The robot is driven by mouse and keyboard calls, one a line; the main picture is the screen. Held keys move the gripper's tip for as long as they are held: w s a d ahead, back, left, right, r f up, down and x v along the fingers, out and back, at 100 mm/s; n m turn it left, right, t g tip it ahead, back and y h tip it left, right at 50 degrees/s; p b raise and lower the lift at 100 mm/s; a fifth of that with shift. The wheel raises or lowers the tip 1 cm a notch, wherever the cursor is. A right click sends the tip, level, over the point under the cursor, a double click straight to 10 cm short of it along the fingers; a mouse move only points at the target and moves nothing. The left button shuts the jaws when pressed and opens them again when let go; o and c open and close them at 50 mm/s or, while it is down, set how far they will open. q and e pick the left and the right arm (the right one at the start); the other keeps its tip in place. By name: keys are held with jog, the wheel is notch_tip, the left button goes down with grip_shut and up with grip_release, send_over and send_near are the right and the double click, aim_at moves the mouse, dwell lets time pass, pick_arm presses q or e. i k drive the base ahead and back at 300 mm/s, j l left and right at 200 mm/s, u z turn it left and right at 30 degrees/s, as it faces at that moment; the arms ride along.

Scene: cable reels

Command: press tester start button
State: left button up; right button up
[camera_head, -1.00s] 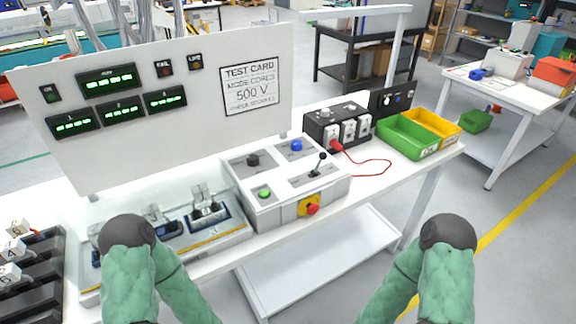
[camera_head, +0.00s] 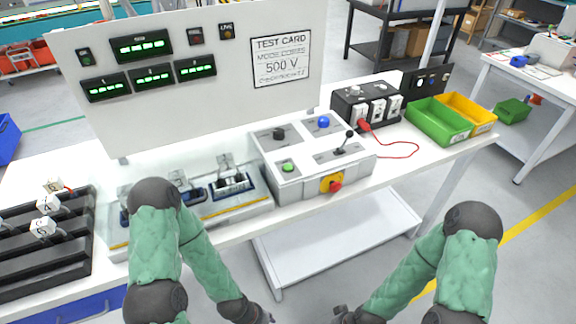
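The tester's grey control box (camera_head: 310,185) stands on the white bench. Its sloped top carries a green button (camera_head: 288,167), a blue button (camera_head: 323,122), a black knob (camera_head: 279,134) and a black lever (camera_head: 345,143). A red stop button (camera_head: 336,187) on yellow is on the front. The display panel (camera_head: 190,110) behind shows several lit green readouts. My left gripper (camera_head: 262,316) and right gripper (camera_head: 340,316) are only partly in view at the bottom edge, below and apart from the box. Their fingers are not clear.
A fixture (camera_head: 190,212) with clamps sits left of the box, and a black rack (camera_head: 45,255) with numbered white blocks is at far left. A socket unit (camera_head: 367,107) with a red cable, a green bin (camera_head: 438,125) and a yellow bin (camera_head: 475,115) are at right.

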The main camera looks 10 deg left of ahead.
aim_at(287, 167)
jog(key=l+u, duration=0.25)
jog(key=l, duration=0.9)
jog(key=l+u, duration=0.3)
jog(key=l, duration=0.8)
